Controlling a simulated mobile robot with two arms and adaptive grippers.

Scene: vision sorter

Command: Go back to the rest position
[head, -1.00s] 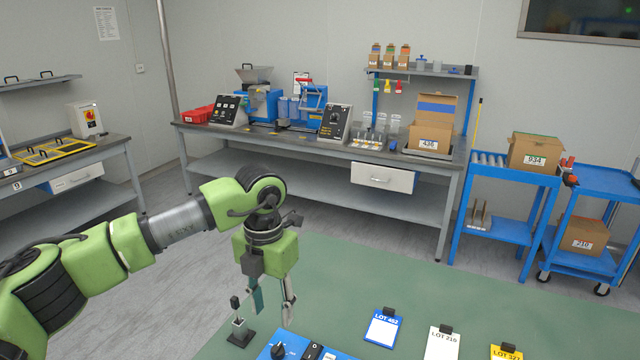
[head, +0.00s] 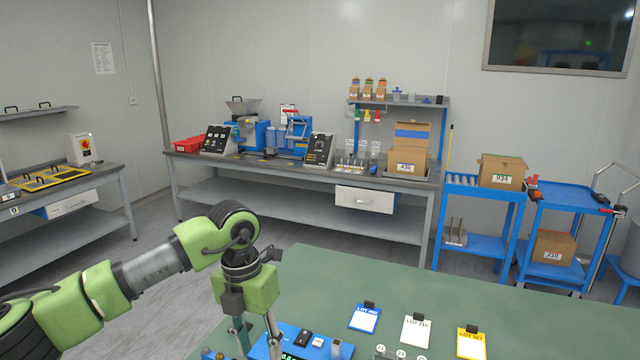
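My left gripper (head: 258,338) hangs from the green arm that comes in from the left. It points down over the near left part of the green table (head: 520,318), beside a blue device (head: 318,343) with a lit display. Its fingers stand apart with a gap between them, and I see nothing held. The fingertips are near the lower edge of the picture. My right gripper is not in view.
Blue, white and yellow lot cards (head: 416,331) lie on the table right of the device. Behind are a grey workbench (head: 290,168) with machines, a blue roller stand (head: 478,186) and a blue cart (head: 568,200). Grey floor lies between.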

